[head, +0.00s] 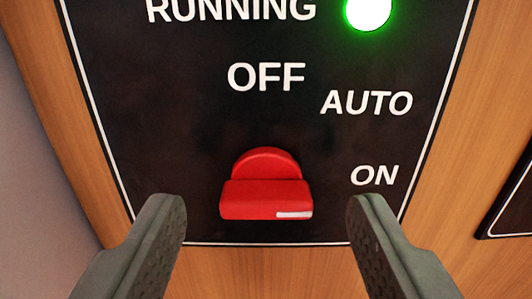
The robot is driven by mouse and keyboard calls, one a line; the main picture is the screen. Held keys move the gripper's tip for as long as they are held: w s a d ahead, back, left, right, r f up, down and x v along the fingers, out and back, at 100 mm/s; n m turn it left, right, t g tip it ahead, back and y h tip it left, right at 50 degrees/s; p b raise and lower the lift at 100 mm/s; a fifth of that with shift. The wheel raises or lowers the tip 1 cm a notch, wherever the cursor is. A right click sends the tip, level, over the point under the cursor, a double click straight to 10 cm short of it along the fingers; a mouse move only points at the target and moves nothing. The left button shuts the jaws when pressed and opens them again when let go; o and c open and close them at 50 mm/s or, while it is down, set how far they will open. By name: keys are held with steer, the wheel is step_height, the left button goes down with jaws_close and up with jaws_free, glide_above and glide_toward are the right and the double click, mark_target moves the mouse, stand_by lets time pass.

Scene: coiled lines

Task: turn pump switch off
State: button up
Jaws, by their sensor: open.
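The pump switch (266,185) is a red rotary knob with a raised bar on a black panel (160,120). The bar lies level across the picture. Its white mark (294,214) is at the right end, on the side of the "ON" label (374,175). The "OFF" label (266,77) is straight above the knob, and "AUTO" (366,102) is to the upper right. My gripper (268,212) is open. One finger is on each side of the knob, with clear gaps, and neither finger appears to touch it.
A green lamp (369,10) is lit beside the word "RUNNING" (232,9) at the top. Wood (466,130) surrounds the panel. The edge of another black panel (512,205) shows at the far right, and a grey surface (35,190) at the far left.

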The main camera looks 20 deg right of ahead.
mark_target(266, 193)
steer(key=shift+x, duration=1.1)
steer(key=shift+c, duration=0.3)
steer(key=c, duration=0.9)
